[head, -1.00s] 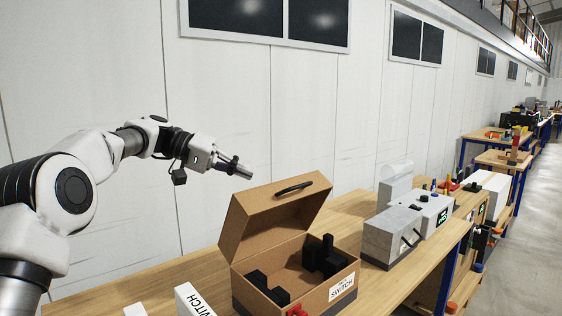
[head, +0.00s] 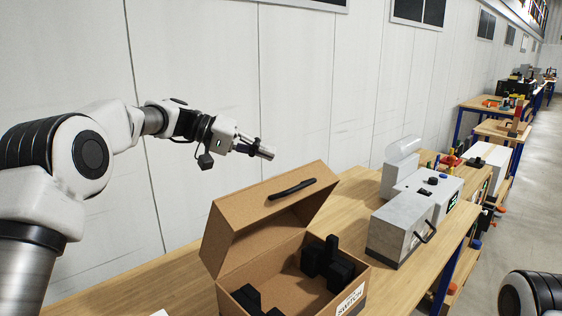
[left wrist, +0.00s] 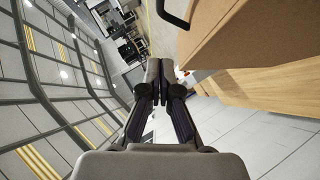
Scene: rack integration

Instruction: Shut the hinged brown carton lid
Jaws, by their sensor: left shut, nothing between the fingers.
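The brown carton (head: 228,294) stands on the wooden bench with its hinged lid (head: 240,218) raised and tilted back. The lid carries a black handle (head: 292,188). Black foam blocks (head: 327,264) sit inside the carton, and a "SWITCH" label shows on its side. My left gripper (head: 268,153) is shut and empty, in the air behind and above the lid, apart from it. In the left wrist view the shut fingers (left wrist: 160,66) point ahead, with the lid (left wrist: 245,35) at upper right. My right gripper is not in view.
A grey machine box (head: 400,232) and a white device with a display (head: 432,190) stand on the bench (head: 130,285) right of the carton. A white wall rises behind. Part of my right arm shows at lower right.

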